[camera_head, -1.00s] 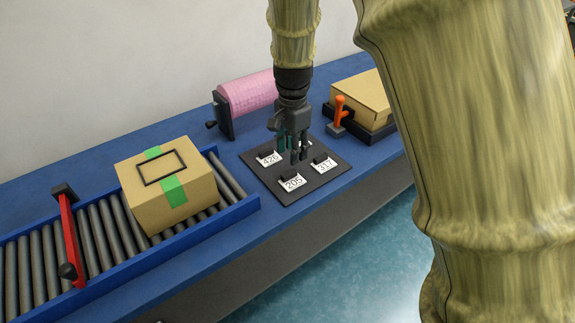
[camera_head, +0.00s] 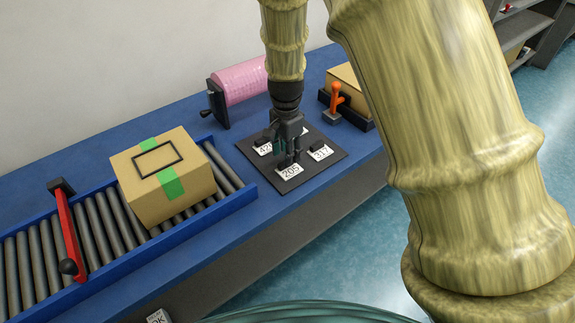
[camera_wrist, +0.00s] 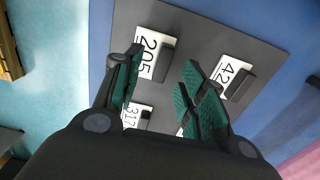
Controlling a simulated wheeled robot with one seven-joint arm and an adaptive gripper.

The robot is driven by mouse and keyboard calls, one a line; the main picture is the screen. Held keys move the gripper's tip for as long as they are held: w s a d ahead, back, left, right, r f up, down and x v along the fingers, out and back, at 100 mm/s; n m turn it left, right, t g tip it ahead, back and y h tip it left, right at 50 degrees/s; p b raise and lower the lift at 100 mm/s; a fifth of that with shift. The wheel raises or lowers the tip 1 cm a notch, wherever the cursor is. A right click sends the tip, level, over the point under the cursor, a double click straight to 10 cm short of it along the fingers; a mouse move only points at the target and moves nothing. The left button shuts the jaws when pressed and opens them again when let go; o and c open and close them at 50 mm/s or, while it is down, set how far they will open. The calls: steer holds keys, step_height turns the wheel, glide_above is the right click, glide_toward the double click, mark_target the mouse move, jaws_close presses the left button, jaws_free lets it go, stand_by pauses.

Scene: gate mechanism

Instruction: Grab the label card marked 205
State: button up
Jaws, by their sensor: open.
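The label card marked 205 (camera_head: 289,171) lies near the front corner of a dark board (camera_head: 331,163) on the blue table. It is white with a black raised grip along one edge. In the wrist view the 205 card (camera_wrist: 147,52) shows at the upper middle. My gripper (camera_head: 289,164) is just above and behind this card in the head view. In the wrist view my open gripper (camera_wrist: 155,85) has the card's black grip (camera_wrist: 164,63) between and beyond its fingertips. I cannot tell whether it touches the card. Nothing is held.
Card 317 (camera_head: 321,153) and a partly hidden card starting 42 (camera_head: 263,149) lie close by on the board. A taped box (camera_head: 150,208) sits on the roller conveyor to the left. A pink roll (camera_head: 238,82) and an orange lever (camera_head: 335,97) stand behind.

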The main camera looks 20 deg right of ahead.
mark_target(286, 174)
steer(key=shift+w+f, duration=0.2)
steer(key=shift+f, duration=0.7)
steer(key=shift+f+p, duration=0.4)
steer(key=shift+f, duration=0.4)
steer(key=shift+c, duration=0.2)
jaws_close()
